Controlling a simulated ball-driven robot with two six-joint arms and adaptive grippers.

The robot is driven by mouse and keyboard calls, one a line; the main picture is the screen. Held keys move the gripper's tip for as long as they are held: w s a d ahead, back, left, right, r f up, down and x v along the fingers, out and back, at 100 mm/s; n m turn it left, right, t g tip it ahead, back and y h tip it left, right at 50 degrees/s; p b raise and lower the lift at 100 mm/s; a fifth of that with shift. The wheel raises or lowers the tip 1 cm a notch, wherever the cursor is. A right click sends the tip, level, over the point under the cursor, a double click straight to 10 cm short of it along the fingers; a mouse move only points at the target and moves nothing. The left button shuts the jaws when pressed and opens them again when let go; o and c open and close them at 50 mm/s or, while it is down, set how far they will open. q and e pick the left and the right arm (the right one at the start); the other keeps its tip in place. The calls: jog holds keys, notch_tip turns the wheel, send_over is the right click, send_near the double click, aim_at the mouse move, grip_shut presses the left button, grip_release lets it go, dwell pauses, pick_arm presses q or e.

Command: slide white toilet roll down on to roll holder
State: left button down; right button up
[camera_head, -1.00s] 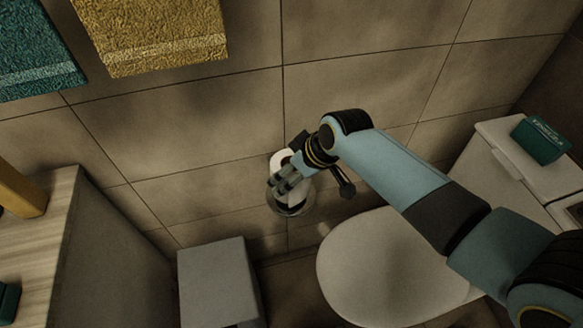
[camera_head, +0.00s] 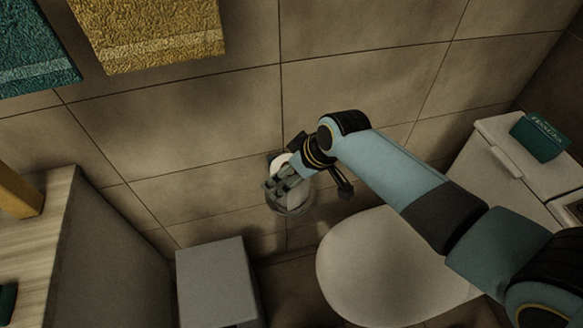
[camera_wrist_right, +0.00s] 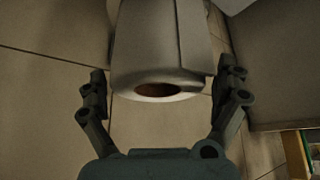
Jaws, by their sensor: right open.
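The white toilet roll (camera_head: 279,161) is at the tiled wall in the head view, partly hidden by my right gripper (camera_head: 274,184). The grey round roll holder (camera_head: 291,210) shows just below the gripper. In the right wrist view the roll (camera_wrist_right: 160,45) stands between the two fingers of my right gripper (camera_wrist_right: 167,79), with its brown hollow core facing the camera. The fingers are open, with a gap on each side of the roll. How far the roll sits on the holder is hidden. My left gripper is not in view.
A toilet (camera_head: 375,262) stands right of the holder, with a green box (camera_head: 539,137) on its cistern. A grey bin-like box (camera_head: 214,278) is below left. A wooden-topped counter (camera_head: 38,240) is at the left. Yellow (camera_head: 150,35) and teal (camera_head: 30,50) towels hang above.

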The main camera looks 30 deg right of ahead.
jog(key=v, duration=1.2)
dwell(0.3)
